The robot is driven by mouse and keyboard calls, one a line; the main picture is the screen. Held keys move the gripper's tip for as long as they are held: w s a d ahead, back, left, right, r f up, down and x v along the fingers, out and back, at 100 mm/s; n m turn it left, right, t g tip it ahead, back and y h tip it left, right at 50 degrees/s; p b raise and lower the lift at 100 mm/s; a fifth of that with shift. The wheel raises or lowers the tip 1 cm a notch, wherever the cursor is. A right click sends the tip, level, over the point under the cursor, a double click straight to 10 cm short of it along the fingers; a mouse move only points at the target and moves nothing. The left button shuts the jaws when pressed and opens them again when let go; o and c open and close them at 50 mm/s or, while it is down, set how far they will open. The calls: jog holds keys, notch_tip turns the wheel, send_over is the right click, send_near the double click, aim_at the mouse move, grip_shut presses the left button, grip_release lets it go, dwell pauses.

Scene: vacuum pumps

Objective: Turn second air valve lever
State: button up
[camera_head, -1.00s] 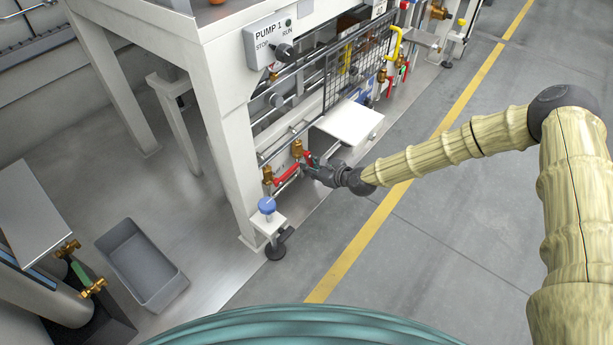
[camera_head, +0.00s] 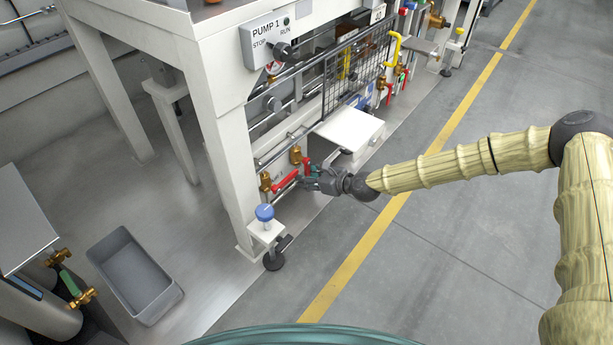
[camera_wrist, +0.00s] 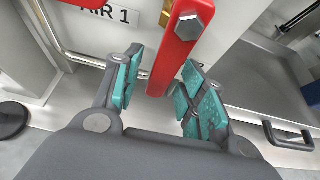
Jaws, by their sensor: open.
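Two red levers sit on brass valves low on the pump frame. The nearer red lever (camera_head: 285,181) runs right from the front brass valve (camera_head: 265,182). The second red lever (camera_head: 306,163) is by the rear brass valve (camera_head: 295,155), partly hidden by my gripper. My gripper (camera_head: 308,178) is at these levers. In the wrist view, a red lever (camera_wrist: 178,45) with a hex bolt extends down between the spread teal pads of my open gripper (camera_wrist: 161,68). Clear space shows on its left; the right pads are very close, and contact cannot be told. Part of another red piece (camera_wrist: 85,2) shows at the top left.
A label reading "AIR 1" (camera_wrist: 110,15) is on the white panel behind. A blue knob (camera_head: 265,212) on a small bracket stands at the frame's front corner. A white box (camera_head: 348,128) lies just beyond my gripper. The grey floor on the right is open.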

jog(key=shift+v, duration=0.8)
jog(key=p+v, duration=0.1)
jog(key=v, duration=0.5)
jog(key=shift+p, duration=0.3)
dwell(0.6)
